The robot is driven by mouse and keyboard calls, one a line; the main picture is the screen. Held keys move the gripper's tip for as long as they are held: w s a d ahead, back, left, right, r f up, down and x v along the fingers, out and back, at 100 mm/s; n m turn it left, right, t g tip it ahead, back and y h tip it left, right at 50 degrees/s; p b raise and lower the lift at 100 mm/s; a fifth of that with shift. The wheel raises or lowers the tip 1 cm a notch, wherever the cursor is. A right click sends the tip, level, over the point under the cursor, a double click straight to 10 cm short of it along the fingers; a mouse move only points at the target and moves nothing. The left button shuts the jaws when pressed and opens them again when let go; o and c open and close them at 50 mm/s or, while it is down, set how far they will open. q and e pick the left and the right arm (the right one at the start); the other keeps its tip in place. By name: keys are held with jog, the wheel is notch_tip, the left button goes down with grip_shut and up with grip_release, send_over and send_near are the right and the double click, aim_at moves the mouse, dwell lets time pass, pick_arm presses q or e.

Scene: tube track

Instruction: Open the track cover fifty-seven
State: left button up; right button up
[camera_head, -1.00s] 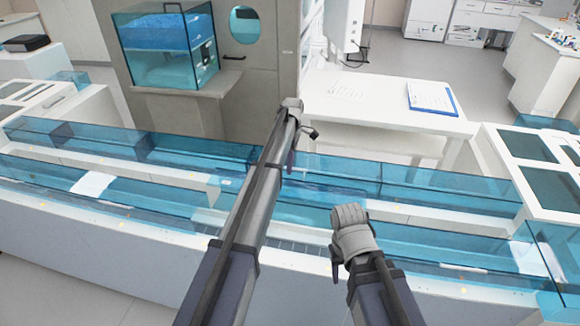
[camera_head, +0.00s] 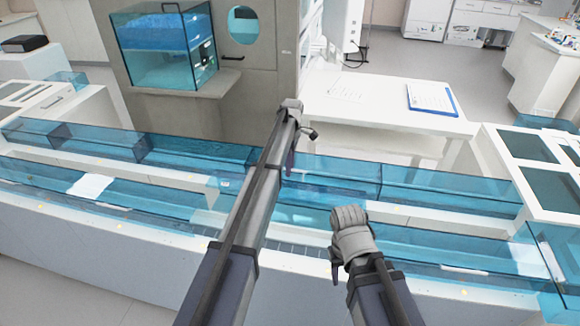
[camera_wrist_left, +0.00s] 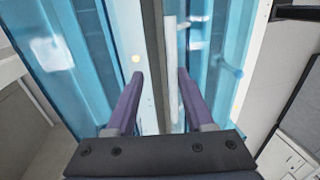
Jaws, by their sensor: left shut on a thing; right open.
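Clear blue track covers run in long rows across the head view, one of them on the back row (camera_head: 335,178). I cannot read any number, so I cannot tell which is fifty-seven. My left gripper (camera_head: 289,168) reaches down at the back row, largely hidden behind its own arm. In the left wrist view its purple fingers (camera_wrist_left: 158,82) are a little apart, shut on a narrow white bar-like part (camera_wrist_left: 172,70) beside a grey strip between blue panels.
A white table (camera_head: 385,105) with a blue clipboard (camera_head: 431,99) stands behind the track. A blue glass tank (camera_head: 165,45) sits at the back left. A white cabinet with dark panels (camera_head: 545,160) is at the right. Free floor shows at the upper right.

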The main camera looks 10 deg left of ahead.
pick_arm(q)
notch_tip(320, 180, up, 8)
jog(key=w+p, duration=0.1)
jog(key=p, duration=0.6)
jog(key=shift+w+f+p, duration=0.15)
jog(key=shift+w+p, duration=0.15)
jog(key=s+d+m, duration=0.3)
jog(key=s+m, duration=0.4)
jog(key=s, duration=0.7)
jog(key=s+d+f+m+t+b, duration=0.1)
jog(key=s+d+m, duration=0.2)
jog(key=s+m, duration=0.4)
jog(key=s+d+m+t+y, duration=0.1)
jog(key=s+d+m, duration=0.2)
jog(key=s, duration=1.8)
jog(key=m, duration=0.4)
jog(key=shift+d+f, duration=0.3)
jog(key=shift+d, duration=0.1)
